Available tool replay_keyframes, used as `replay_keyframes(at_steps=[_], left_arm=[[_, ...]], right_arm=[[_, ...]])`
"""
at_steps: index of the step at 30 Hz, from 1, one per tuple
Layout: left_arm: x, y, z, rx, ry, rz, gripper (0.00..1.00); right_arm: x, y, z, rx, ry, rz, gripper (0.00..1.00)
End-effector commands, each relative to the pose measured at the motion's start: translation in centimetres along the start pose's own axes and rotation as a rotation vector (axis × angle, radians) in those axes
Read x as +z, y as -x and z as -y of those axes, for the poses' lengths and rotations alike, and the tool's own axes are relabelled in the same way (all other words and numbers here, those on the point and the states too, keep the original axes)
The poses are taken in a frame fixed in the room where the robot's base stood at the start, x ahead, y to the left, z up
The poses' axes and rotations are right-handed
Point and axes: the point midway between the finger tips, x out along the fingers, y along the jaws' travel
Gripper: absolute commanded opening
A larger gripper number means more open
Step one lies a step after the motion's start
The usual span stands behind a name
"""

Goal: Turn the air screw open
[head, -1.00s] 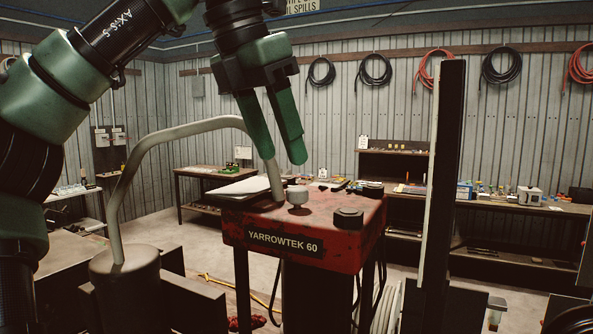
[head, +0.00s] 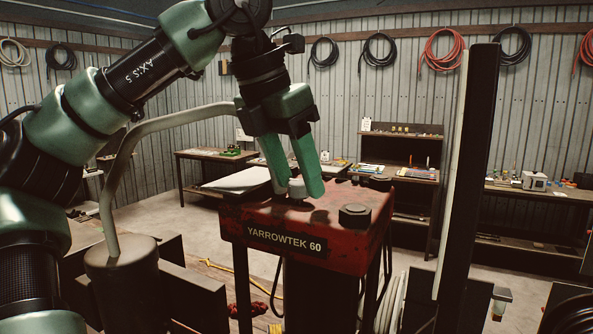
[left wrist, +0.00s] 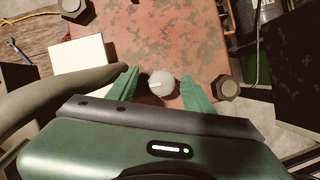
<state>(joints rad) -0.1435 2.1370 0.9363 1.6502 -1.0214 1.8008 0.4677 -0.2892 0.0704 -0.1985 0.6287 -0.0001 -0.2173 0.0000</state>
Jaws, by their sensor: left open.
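The air screw looks to be the small grey round knob (head: 297,188) on top of the red YARROWTEK 60 tank (head: 340,235). My left gripper (head: 296,192) points down with its two green fingers open, and their tips are at the knob's height. In the left wrist view the grey knob (left wrist: 162,83) has a pale line on its face and lies between the open fingers (left wrist: 160,85), closer to the right one. I cannot tell whether a finger touches it. My right gripper is not in view.
A dark hex cap (head: 354,215) sits on the tank's front right corner. A bent grey pipe (head: 112,190) rises from a cylinder at left. A tall dark post (head: 470,180) stands at right. A white sheet (left wrist: 80,58) lies left of the knob.

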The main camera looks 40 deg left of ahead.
Motion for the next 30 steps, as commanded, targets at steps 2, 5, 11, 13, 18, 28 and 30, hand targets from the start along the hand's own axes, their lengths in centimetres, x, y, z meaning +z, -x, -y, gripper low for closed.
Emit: replay_keyframes(at_steps=[2,5,11,13,18,28,30], left_arm=[[0.0,0.0,0.0,0.000,0.000,0.001,0.51],[0.0,0.0,0.0,0.000,0.000,0.000,0.49],[0.0,0.0,0.0,0.000,0.000,0.000,0.00],[0.0,0.0,0.0,0.000,0.000,0.000,0.00],[0.0,0.0,0.0,-0.005,-0.010,-0.001,0.00],[0.0,0.0,-0.1,-0.065,-0.154,-0.001,0.00],[0.0,0.0,-0.2,-0.087,-0.206,0.000,0.00]], right_arm=[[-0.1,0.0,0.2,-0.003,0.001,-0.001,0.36],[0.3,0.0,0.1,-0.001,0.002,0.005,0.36],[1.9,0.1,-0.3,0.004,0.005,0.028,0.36],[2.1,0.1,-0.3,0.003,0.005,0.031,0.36],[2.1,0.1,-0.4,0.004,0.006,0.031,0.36],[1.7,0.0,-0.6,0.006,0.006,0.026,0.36],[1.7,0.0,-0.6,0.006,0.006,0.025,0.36]])
